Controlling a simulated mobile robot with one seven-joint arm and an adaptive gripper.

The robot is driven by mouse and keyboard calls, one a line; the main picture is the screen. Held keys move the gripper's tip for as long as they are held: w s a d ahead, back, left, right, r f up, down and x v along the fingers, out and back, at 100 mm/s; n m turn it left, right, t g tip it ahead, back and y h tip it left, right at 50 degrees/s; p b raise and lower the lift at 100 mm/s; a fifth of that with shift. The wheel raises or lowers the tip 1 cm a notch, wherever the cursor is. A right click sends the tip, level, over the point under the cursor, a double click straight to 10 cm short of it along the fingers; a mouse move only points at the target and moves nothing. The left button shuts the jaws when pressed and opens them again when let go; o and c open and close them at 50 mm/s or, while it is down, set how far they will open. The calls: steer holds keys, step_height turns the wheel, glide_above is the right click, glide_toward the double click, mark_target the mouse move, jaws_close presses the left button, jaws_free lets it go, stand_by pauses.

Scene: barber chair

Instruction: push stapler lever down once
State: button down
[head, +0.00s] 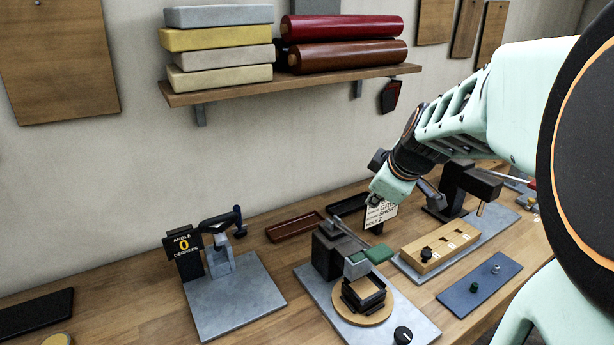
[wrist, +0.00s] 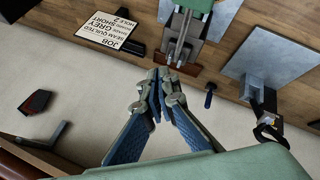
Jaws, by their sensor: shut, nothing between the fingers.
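The stapler is most likely the dark upright device (head: 330,250) on a grey plate in the middle of the bench. Its arm ends in a green pad (head: 378,253), which I take for the lever, raised above a round wooden base. The device also shows at the top of the wrist view (wrist: 183,38), where the picture is upside down. My gripper (head: 375,200) is above and behind the green pad, apart from it. In the wrist view its fingers (wrist: 168,74) are shut together and empty.
A job sign (head: 382,213) stands close by my gripper. An angle-display fixture (head: 220,262) is to the left. A wooden block with a black knob (head: 438,247) and a blue plate (head: 480,284) are to the right. A shelf (head: 300,84) with rolls and pads hangs above.

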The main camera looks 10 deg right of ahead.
steer(key=b, duration=0.4)
glide_above(372, 249)
steer(key=w, duration=0.1)
step_height(372, 249, down, 7)
steer(key=shift+w+d+r, duration=0.1)
steer(key=shift+d+r, duration=0.05)
steer(key=shift+r, duration=0.05)
step_height(372, 249, down, 2)
steer(key=shift+f+b, duration=0.1)
steer(key=shift+b, duration=1.15)
steer(key=shift+f, duration=0.1)
steer(key=shift+s+d+f+b, duration=0.1)
steer(key=shift+s+f+b, duration=0.15)
steer(key=shift+b, duration=0.55)
